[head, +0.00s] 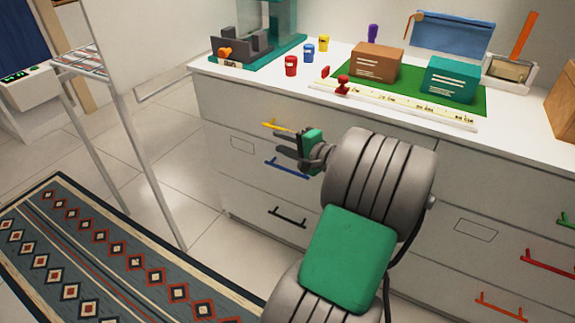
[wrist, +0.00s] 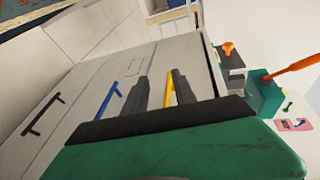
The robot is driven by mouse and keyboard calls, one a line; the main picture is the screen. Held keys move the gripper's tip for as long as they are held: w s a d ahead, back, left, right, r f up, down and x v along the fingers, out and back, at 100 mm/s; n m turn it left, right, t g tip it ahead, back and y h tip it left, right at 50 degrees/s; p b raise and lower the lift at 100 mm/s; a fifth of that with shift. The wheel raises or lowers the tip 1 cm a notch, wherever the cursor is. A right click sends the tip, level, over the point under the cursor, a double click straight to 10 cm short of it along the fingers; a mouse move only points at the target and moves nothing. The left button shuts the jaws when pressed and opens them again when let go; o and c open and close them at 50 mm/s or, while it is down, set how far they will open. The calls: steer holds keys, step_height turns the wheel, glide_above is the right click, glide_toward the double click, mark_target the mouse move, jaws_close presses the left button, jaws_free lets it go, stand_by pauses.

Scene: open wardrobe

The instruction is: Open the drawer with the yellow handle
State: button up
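The yellow handle (head: 275,125) is on the top drawer (head: 235,112) at the left of the white cabinet. In the head view my gripper (head: 279,143) is at the drawer front, just below and right of the handle, and covers part of that area. In the wrist view the two dark fingers (wrist: 160,80) stand apart with a gap between them. The yellow handle (wrist: 168,84) shows in that gap, closer to the right finger. I cannot tell whether the fingers touch it. The drawer front looks flush with the cabinet in the head view.
A blue handle (head: 287,169) and a black handle (head: 289,217) are on the drawers below. The countertop (head: 340,60) carries boxes, a green mat and small coloured containers. A white-framed stand (head: 140,150) is at the left. A patterned rug (head: 110,255) covers the floor in front.

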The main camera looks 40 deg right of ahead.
steer(key=s+d+f+m+t+h+b, duration=0.1)
steer(key=s+d+m+t+h, duration=0.15)
steer(key=d, duration=0.25)
steer(key=shift+m+g+y, duration=0.25)
steer(key=shift+g+y, duration=0.1)
steer(key=shift+y, duration=0.1)
steer(key=w+b, duration=0.1)
steer(key=w, duration=0.6)
steer(key=shift+d+f+b, duration=0.15)
steer(key=shift+d+b, duration=0.05)
steer(key=shift+b, duration=0.15)
steer(key=shift+s, duration=0.1)
jaws_close()
